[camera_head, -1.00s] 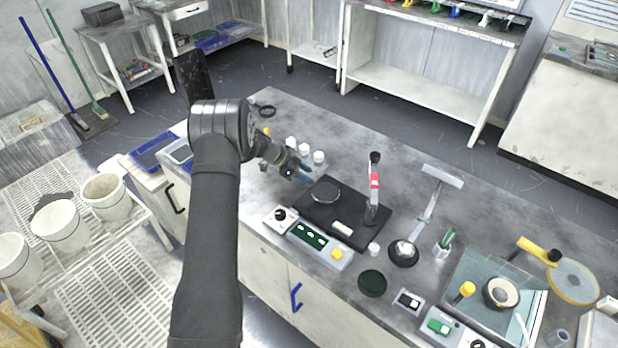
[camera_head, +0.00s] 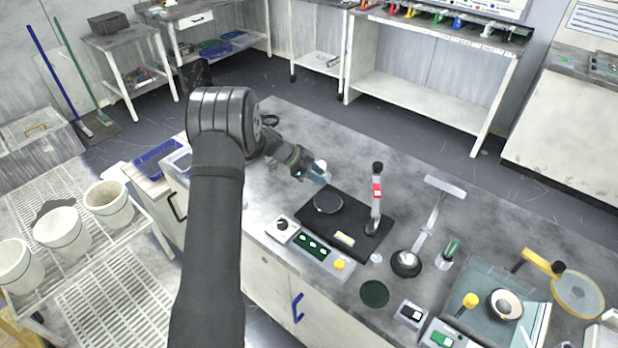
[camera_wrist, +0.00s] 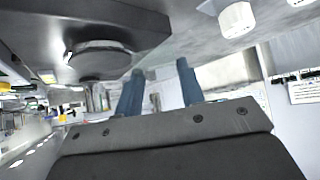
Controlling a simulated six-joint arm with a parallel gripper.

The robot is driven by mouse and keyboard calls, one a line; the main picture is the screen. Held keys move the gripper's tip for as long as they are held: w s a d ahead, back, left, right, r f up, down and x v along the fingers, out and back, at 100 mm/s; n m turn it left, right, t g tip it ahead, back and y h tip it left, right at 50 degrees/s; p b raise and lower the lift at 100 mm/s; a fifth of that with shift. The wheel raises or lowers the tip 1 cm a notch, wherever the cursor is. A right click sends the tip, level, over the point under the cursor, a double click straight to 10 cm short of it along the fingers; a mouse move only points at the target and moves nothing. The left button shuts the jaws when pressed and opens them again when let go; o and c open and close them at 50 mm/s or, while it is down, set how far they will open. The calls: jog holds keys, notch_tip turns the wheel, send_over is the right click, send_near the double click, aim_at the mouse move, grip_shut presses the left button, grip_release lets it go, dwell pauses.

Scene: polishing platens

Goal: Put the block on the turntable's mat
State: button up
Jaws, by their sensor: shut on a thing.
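The turntable (camera_head: 328,203) is a round dark disc on a black base plate (camera_head: 358,222) on the bench; its mat cannot be told apart from the disc top. In the wrist view the turntable disc (camera_wrist: 98,60) is at upper left, left of my fingers. My gripper (camera_head: 316,177) is behind the turntable in the head view, apart from it and apparently above the bench. In the wrist view my gripper (camera_wrist: 158,75) has two blue fingers with a gap between them. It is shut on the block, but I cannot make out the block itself.
A white-capped bottle (camera_head: 320,166) stands just behind my gripper. A red-marked post (camera_head: 376,200) stands at the base plate's right. A control box (camera_head: 312,246) with a yellow button is in front.

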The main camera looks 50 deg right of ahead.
jog(key=s+r, duration=0.1)
jog(key=s, duration=0.1)
jog(key=s+r, duration=0.2)
jog(key=s, duration=0.1)
jog(key=s+r, duration=0.1)
jog(key=s, duration=0.1)
jog(key=shift+s+a+r, duration=0.15)
jog(key=shift+s+r, duration=0.15)
jog(key=shift+s, duration=0.05)
